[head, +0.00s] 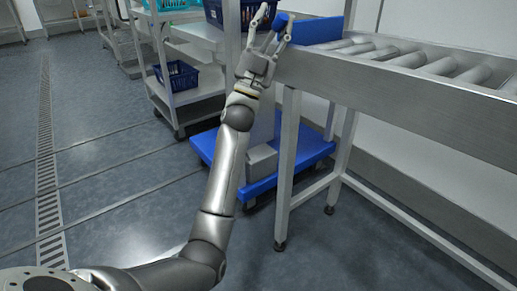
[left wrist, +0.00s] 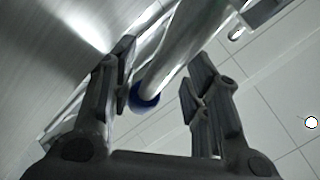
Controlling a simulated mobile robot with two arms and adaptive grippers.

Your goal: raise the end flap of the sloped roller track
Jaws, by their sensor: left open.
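The sloped roller track (head: 400,84) runs from the right edge to its end near the top middle of the head view, with grey rollers (head: 412,58) in a metal frame. A blue end flap (head: 316,30) stands across that end, above the rollers; its left part is close to my fingers. My left gripper (head: 272,24) is open at the track's end, one finger beside or against the flap; contact cannot be told. In the left wrist view a grey tube with a blue end (left wrist: 146,97) shows between the open fingers (left wrist: 162,68). My right gripper is not in view.
A blue platform cart (head: 315,150) stands under the track's end, behind a metal leg (head: 287,165). A shelf trolley (head: 195,97) with a dark blue crate (head: 177,76) stands left of the gripper. The floor at left is open, with a drain grate (head: 48,190).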

